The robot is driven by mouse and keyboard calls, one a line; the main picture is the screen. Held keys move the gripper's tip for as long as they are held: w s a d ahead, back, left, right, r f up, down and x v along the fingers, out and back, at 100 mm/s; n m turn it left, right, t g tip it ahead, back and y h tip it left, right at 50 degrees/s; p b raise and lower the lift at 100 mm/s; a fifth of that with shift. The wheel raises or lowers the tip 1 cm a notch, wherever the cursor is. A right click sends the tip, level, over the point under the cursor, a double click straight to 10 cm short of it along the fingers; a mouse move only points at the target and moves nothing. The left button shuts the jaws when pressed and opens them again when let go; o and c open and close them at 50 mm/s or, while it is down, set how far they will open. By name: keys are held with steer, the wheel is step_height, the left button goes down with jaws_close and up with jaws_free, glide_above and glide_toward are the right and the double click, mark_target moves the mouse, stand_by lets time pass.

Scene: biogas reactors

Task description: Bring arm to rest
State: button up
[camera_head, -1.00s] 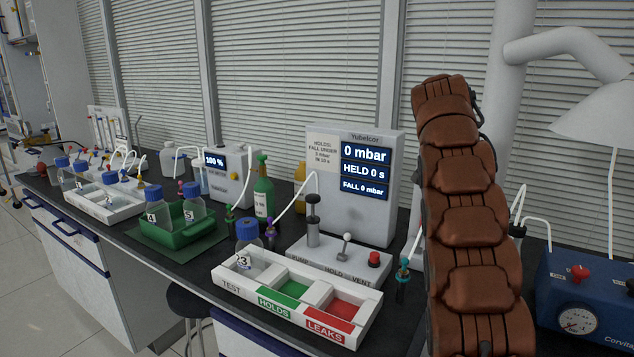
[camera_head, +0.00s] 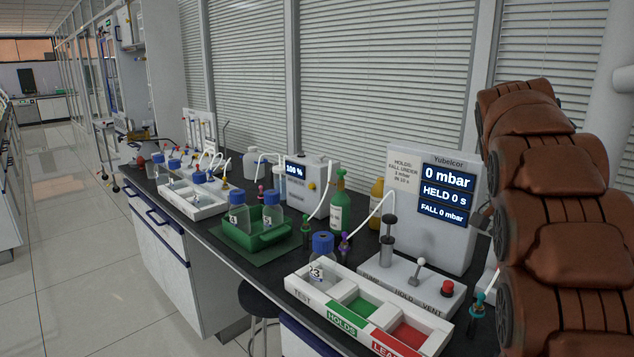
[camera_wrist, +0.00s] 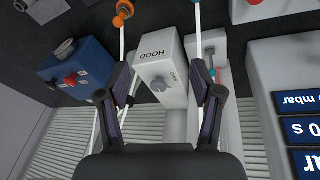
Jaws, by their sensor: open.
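My brown-covered arm is folded up at the right of the head view, and its end is out of that picture. In the wrist view my gripper (camera_wrist: 165,88) is open, with its two dark fingers spread and nothing between them. Beyond and between the fingers is a white box marked HOOD (camera_wrist: 160,65) with a grey knob. It seems to lie apart from the fingertips.
The pressure tester (camera_head: 440,205) reads 0 mbar. A white TEST/HOLDS/LEAKS tray (camera_head: 318,301) holds a blue-capped bottle (camera_head: 321,262). A green tray (camera_head: 240,240) holds two bottles. A blue device (camera_wrist: 85,70) is left of my gripper. Floor at left is clear.

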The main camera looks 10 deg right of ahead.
steer(key=s+a+f+n+y+p, duration=0.3)
steer(key=s+a+n, duration=0.4)
steer(key=s+a, duration=0.6)
steer(key=s+a+f+n+g+p, duration=0.1)
steer(key=s+a+f+n+p, duration=0.3)
steer(key=s+a, duration=1)
step_height(320, 180, down, 3)
steer(key=s+n, duration=0.2)
steer(key=n, duration=0.1)
